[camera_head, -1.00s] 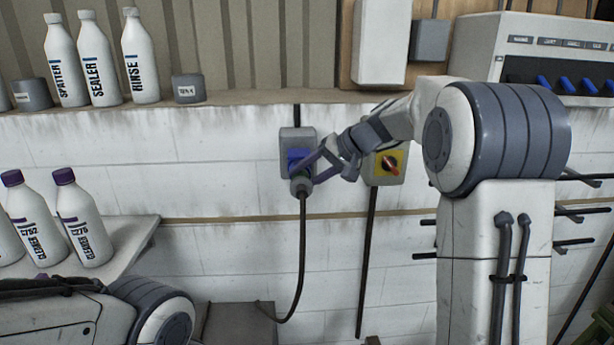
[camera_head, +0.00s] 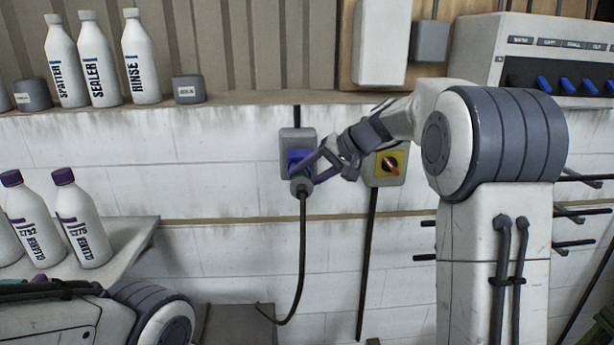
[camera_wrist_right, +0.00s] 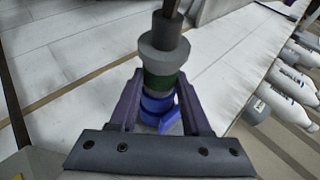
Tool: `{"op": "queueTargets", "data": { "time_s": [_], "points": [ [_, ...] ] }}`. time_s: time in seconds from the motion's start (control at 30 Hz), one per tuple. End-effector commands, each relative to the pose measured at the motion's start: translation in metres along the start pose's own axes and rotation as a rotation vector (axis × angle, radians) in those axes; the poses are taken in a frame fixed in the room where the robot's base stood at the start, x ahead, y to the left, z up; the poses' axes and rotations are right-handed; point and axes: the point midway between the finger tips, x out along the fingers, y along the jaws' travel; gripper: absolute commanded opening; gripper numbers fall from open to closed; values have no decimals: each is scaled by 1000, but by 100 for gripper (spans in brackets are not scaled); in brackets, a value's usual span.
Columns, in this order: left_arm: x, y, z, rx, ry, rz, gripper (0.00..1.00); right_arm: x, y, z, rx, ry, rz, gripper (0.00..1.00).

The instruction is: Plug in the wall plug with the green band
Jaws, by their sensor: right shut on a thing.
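The wall plug with the green band (camera_wrist_right: 160,80) is grey with a dark cable, and it sits between the fingers of my right gripper (camera_wrist_right: 155,105) in the right wrist view. My right gripper (camera_head: 312,170) is shut on this plug (camera_head: 301,187) in the head view. The plug is at the lower face of the blue socket (camera_head: 296,157) on a grey wall box (camera_head: 291,137). In the wrist view the blue socket part (camera_wrist_right: 158,110) lies directly beyond the green band. The fingers hide part of the joint, so how deep the plug sits is unclear. My left gripper is out of view.
The plug's cable (camera_head: 301,250) hangs down the wall. A ledge above holds white bottles (camera_head: 97,62). Purple-capped bottles (camera_head: 80,220) stand on a shelf at left.

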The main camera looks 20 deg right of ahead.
Motion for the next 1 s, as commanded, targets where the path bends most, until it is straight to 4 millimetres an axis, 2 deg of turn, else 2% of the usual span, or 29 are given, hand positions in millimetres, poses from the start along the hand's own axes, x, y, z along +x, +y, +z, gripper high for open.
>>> {"op": "queueTargets", "data": {
  "time_s": [1.0],
  "points": [
    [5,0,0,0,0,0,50,1,0,-3,-1,1,-1,0]
  ]
}}
